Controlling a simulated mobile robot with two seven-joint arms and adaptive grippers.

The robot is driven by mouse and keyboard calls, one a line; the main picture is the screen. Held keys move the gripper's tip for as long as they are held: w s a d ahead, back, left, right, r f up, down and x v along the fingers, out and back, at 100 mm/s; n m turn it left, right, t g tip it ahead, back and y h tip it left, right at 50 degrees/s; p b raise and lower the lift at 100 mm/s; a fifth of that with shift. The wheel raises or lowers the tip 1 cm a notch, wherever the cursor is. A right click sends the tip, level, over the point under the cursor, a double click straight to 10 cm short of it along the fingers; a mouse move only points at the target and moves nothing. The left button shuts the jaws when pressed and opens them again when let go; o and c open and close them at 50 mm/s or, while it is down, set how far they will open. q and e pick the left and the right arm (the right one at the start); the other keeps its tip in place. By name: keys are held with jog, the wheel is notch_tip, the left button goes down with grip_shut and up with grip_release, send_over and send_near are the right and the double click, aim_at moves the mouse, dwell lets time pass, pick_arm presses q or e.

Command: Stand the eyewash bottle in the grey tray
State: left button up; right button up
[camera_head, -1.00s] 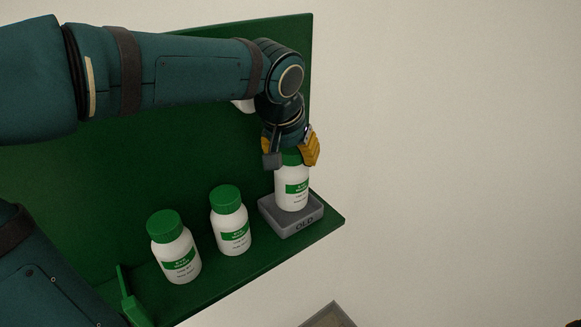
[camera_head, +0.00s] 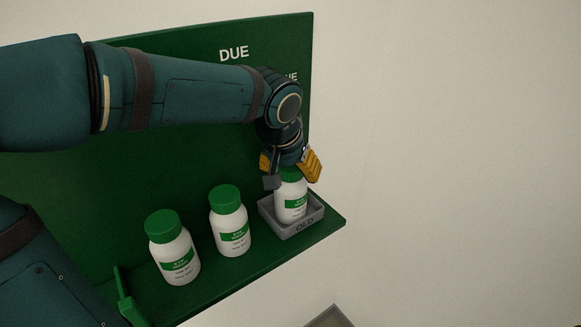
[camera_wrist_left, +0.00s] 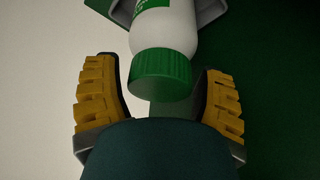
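In the left wrist view the bottle's green cap (camera_wrist_left: 160,76) lies between the fingers (camera_wrist_left: 160,100), with gaps on both sides, so the gripper is open. Part of the tray (camera_wrist_left: 209,11) shows at the top there. My right gripper is not in view.
Two similar bottles stand on the green shelf left of the tray, one near it (camera_head: 230,226) and one farther left (camera_head: 173,252). A green back panel (camera_head: 180,160) with DUE lettering rises behind. The tray sits near the shelf's right end.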

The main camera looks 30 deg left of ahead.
pick_arm(q)
jog(key=shift+r, duration=0.2)
jog(key=p+v, duration=0.1)
jog(key=v, duration=0.6)
jog(key=shift+r, duration=0.2)
jog(key=shift+s, duration=0.15)
